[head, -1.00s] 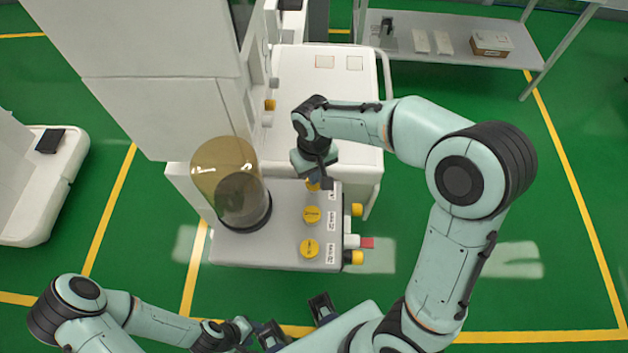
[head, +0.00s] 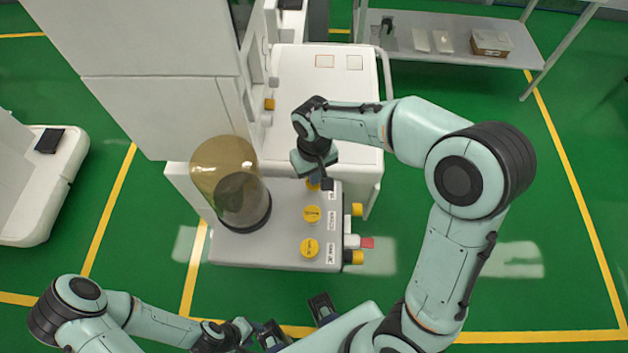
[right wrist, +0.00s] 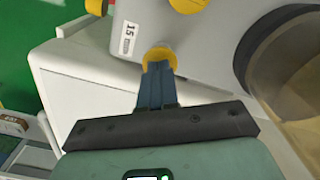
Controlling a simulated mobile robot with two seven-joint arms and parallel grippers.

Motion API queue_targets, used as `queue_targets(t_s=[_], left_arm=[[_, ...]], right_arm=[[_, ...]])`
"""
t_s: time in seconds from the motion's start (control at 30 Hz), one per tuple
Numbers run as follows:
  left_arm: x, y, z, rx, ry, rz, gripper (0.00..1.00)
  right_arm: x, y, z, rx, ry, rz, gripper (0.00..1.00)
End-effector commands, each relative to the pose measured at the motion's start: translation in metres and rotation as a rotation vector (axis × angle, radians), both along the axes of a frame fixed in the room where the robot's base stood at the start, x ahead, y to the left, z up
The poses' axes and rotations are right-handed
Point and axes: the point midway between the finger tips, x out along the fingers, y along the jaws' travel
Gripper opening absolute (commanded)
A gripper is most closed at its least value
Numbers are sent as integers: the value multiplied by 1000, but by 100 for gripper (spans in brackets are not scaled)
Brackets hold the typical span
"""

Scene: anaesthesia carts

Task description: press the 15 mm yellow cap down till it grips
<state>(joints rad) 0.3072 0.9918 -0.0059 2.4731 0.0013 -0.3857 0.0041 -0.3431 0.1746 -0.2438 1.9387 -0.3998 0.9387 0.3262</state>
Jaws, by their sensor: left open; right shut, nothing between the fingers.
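The 15 mm yellow cap (right wrist: 160,54) sits beside the label reading 15 on the grey deck, in the right wrist view. In the head view it is mostly hidden under my right gripper, with a bit of yellow (head: 312,186) showing. My right gripper (head: 325,183) is shut with nothing held. In the right wrist view its closed fingertips (right wrist: 159,66) overlap the cap's near edge; I cannot tell whether they touch it. My left gripper (head: 296,322) is open and empty at the bottom of the head view, away from the deck.
Two more yellow caps, a middle one (head: 312,214) and a front one (head: 310,248), stand on the grey deck (head: 285,225). A tinted dome (head: 224,175) stands left of them. Knobs line the deck's right side. A shelf table (head: 445,38) is at the back.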

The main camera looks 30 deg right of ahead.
Motion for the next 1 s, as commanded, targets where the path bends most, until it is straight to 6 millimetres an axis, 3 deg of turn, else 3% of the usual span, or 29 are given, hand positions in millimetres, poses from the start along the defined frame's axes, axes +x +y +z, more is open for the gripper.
queue_targets(t_s=[0.53,1.0], left_arm=[[-3,0,-9,0,4,0,43],[-3,0,-8,0,3,0,43]], right_arm=[[0,0,-12,0,1,0,0],[0,0,-10,0,0,0,0]])
